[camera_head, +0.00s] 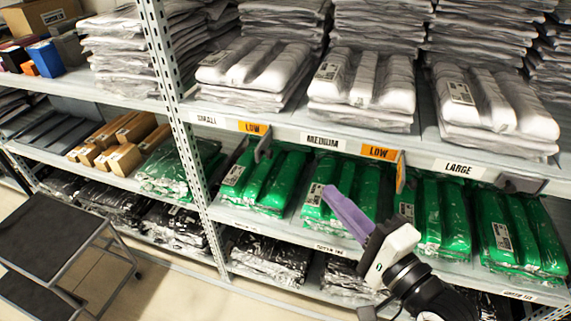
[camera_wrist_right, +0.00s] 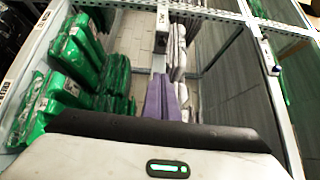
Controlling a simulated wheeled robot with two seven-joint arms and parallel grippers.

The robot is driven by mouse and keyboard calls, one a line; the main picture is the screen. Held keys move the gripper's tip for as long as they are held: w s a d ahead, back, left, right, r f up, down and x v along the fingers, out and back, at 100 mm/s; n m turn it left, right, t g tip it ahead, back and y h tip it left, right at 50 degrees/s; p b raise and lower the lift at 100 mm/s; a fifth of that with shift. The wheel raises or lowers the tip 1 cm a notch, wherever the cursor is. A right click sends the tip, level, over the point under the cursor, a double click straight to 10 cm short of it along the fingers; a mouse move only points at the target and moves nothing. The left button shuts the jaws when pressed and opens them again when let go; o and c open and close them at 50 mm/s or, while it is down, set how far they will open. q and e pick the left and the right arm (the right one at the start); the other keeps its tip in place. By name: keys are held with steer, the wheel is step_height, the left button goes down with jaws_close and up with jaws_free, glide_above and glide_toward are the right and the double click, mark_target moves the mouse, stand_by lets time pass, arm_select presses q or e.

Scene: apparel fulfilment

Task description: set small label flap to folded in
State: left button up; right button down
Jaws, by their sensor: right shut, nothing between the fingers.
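In the head view the SMALL label (camera_head: 206,119) is on the front edge of the upper shelf at left. An orange LOW flap (camera_head: 252,128) shows beside it, facing out; a dark grey piece (camera_head: 263,150) hangs at its right end. My right gripper (camera_head: 330,192) has purple fingers, shut and empty, in front of the green packs. It is below and right of the small flap, apart from it. The purple fingers also show in the wrist view (camera_wrist_right: 166,97), pointing toward the shelf edge. My left gripper is not in view.
White shirts lie above, green packs (camera_head: 263,180) below. A shelf upright (camera_head: 177,110) stands left. A step stool (camera_head: 50,240) is on the floor.

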steer(key=s+a+p+x, duration=0.1)
steer(key=a+x, duration=0.1)
steer(key=x, duration=1)
steer(key=shift+a, duration=0.45)
steer(key=shift+w+f, duration=0.1)
steer(key=shift+w, duration=0.1)
